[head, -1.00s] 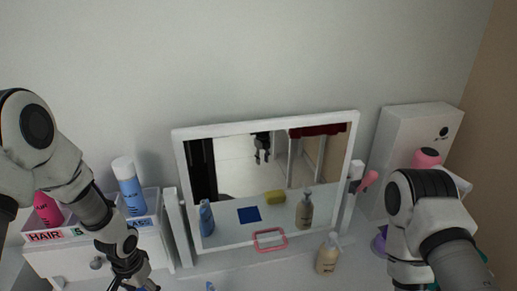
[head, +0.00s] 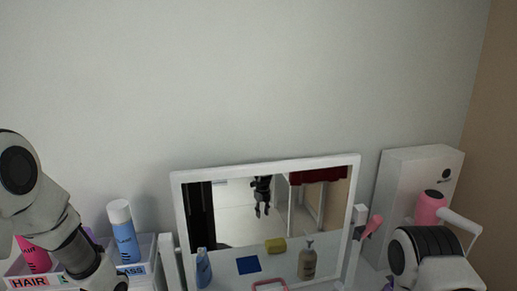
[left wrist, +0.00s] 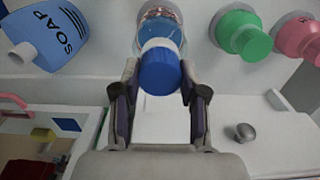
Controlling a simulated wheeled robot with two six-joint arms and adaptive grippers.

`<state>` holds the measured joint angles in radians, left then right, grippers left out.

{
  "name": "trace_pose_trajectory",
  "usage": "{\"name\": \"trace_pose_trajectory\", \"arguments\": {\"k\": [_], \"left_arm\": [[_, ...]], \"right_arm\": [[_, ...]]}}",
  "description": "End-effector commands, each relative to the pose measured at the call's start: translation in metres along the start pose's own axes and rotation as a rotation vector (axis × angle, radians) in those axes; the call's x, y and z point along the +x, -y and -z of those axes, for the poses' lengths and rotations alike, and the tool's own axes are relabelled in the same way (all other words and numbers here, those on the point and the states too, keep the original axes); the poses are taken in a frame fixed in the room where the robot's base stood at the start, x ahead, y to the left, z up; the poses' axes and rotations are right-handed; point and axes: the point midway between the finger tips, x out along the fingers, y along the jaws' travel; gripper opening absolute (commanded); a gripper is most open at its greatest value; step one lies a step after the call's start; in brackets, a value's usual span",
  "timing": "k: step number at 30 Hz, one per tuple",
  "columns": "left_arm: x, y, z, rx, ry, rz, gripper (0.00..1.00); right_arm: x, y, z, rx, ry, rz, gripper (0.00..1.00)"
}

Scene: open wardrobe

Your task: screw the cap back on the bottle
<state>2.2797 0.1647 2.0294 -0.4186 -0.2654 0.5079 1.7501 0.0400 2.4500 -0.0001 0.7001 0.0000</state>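In the left wrist view a blue cap (left wrist: 160,72) sits between the fingertips of my left gripper (left wrist: 160,85), with a finger against each side. Directly behind the cap is a clear bottle (left wrist: 161,24) with bluish and reddish tones. The cap lines up with the bottle's top, but the cap hides the join, so I cannot tell if it is seated. In the head view my left gripper is below the bottom edge. My right arm shows at the lower right, and its gripper is out of view.
A blue soap bottle (left wrist: 57,32) is at the wrist view's upper left. Green (left wrist: 244,36) and pink (left wrist: 299,38) bottles stand at the upper right, near a drawer knob (left wrist: 245,132). In the head view a framed mirror (head: 228,222) stands between a toiletries box (head: 140,274) and a white cabinet (head: 402,184).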

Motion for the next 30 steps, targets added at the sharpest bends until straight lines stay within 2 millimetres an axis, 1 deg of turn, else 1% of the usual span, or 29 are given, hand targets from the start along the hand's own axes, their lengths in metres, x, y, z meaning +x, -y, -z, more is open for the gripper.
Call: {"name": "trace_pose_trajectory", "arguments": {"k": [4, 5, 8, 17, 18, 30], "left_arm": [[0.000, 0.000, 0.000, 0.001, 0.000, 0.000, 0.08], [0.000, 0.000, 0.000, 0.001, 0.000, 0.000, 0.03], [-0.001, 0.000, 0.000, 0.023, 0.001, 0.000, 0.03], [-0.003, 0.000, -0.001, 0.237, 0.002, 0.000, 0.03], [-0.002, 0.000, -0.001, 0.266, 0.002, 0.001, 0.00], [-0.002, 0.000, 0.000, 0.556, 0.002, 0.001, 0.00]], "right_arm": [[0.000, 0.000, 0.000, 0.000, 0.000, 0.000, 0.37], [0.000, 0.000, 0.000, 0.000, 0.000, 0.000, 0.37], [-0.003, 0.000, 0.000, 0.000, 0.000, 0.000, 0.37], [-0.023, 0.000, 0.000, 0.000, 0.000, 0.000, 0.37], [-0.025, 0.000, 0.000, 0.000, 0.000, 0.000, 0.37], [-0.049, 0.000, 0.000, 0.000, 0.000, 0.000, 0.37]]}}
